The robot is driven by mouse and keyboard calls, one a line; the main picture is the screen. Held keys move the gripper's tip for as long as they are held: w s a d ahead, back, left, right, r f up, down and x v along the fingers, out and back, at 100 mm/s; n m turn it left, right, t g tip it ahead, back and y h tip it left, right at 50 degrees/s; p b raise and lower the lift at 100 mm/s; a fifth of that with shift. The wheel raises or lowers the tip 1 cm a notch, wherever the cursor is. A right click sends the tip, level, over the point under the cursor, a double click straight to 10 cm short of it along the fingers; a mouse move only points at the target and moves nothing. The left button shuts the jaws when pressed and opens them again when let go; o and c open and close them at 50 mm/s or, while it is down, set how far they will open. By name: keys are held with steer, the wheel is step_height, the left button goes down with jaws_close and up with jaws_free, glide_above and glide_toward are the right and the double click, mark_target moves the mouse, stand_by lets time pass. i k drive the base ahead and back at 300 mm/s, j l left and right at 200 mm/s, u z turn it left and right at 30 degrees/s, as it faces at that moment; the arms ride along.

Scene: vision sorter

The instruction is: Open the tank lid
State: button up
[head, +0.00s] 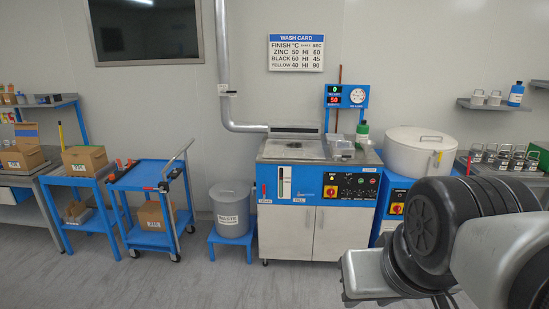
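A blue-and-white wash machine (318,215) stands against the wall in the middle of the head view. Its grey metal top (272,152) has a round tank area (294,145) at the left; I cannot tell whether a lid covers it. To the right, a round white drum (412,158) has a flat lid (416,136) with a small handle (432,139); this lid looks shut. My arm fills the lower right, in front of the bench. My gripper's fingers do not show, and nothing of mine visibly touches the machine or the drum.
A grey waste bin (232,209) stands on a blue step left of the machine. A blue cart (150,175) and box stand (86,182) are farther left. A green-capped bottle (362,137) stands on the machine's right side. The floor in front is clear.

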mark_target(273, 149)
steer(key=i+j, duration=0.15)
steer(key=i, duration=0.3)
steer(key=i+j, duration=0.15)
steer(key=i, duration=0.3)
steer(key=i+j+z, duration=0.1)
steer(key=i, duration=0.4)
steer(key=i+j, duration=0.15)
steer(key=i, duration=2.05)
steer(key=l+z, duration=0.05)
steer(key=l, duration=0.05)
